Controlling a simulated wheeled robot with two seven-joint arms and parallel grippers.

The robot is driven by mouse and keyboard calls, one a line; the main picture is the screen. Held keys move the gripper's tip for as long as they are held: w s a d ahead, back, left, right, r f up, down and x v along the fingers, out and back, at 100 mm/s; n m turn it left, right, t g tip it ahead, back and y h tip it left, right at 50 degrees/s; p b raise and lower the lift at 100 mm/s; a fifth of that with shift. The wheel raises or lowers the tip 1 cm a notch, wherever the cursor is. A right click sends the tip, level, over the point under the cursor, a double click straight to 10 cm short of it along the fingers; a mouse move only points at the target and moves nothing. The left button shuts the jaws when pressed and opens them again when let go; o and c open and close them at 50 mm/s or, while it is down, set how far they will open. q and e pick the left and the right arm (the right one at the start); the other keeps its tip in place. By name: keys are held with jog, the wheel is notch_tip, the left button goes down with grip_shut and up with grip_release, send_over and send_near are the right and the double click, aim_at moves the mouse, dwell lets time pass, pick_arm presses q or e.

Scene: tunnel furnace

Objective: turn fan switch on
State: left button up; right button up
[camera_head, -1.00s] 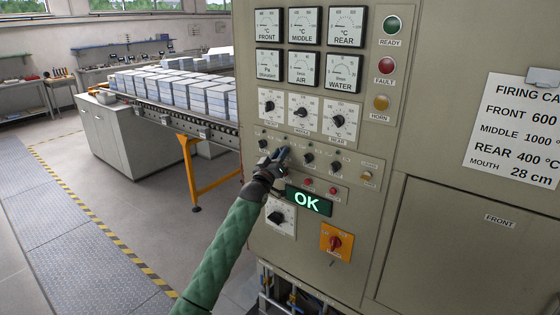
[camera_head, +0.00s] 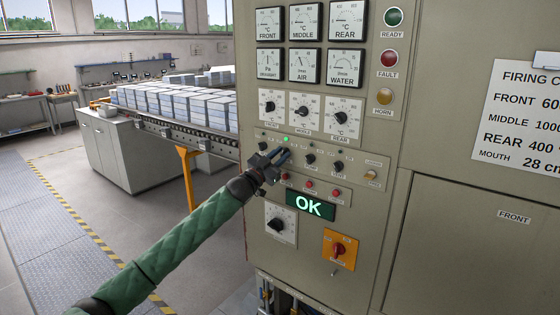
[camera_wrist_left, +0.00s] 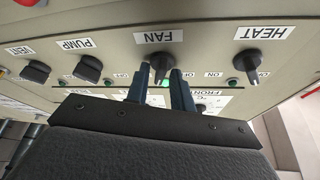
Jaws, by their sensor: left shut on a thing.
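The fan switch is a dark rotary knob (camera_wrist_left: 161,66) under the FAN label in the left wrist view, on the beige control panel (camera_head: 258,225). My left gripper (camera_head: 282,156) is shut on this knob, one finger on each side of it. A lit green lamp (camera_head: 286,139) sits just above the gripper in the head view. In the head view the fingers mostly hide the knob. My right gripper is not in view.
The HEAT knob (camera_wrist_left: 247,61) and the PUMP knob (camera_wrist_left: 88,69) stand on either side, close to my fingers. A lit OK display (camera_head: 307,205) and an orange switch plate (camera_head: 340,249) are lower on the panel. A conveyor with stacked blocks (camera_head: 205,109) runs at left.

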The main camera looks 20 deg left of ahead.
pick_arm(q)
jog(key=shift+m+g+h, duration=0.7)
jog(key=shift+m, duration=1.4)
jog(key=shift+r, duration=0.1)
jog(key=o, duration=0.7)
jog(key=shift+c, duration=0.2)
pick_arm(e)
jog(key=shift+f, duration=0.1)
